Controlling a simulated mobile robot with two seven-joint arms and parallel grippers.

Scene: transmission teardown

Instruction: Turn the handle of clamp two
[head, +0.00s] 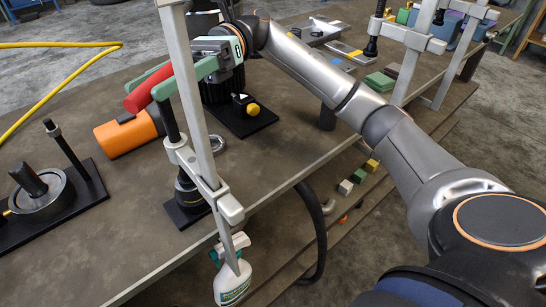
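The near clamp has a tall silver bar (192,90), a sliding arm (186,157), a black spindle (171,121) and a red handle (148,93) above the spindle. A dark part (188,192) stands under the spindle on a black plate. My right gripper (159,82) reaches in from the upper right, with green fingers at the red handle, one on its far side and one on its near side. The silver bar hides part of the near finger, and contact with the handle cannot be made out. My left gripper is not in view.
An orange cylinder (125,134) lies left of the clamp. A bearing-like part on a black plate (88,190) sits at the left. Another clamp (404,37) stands at the upper right. Bare table lies at the lower left.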

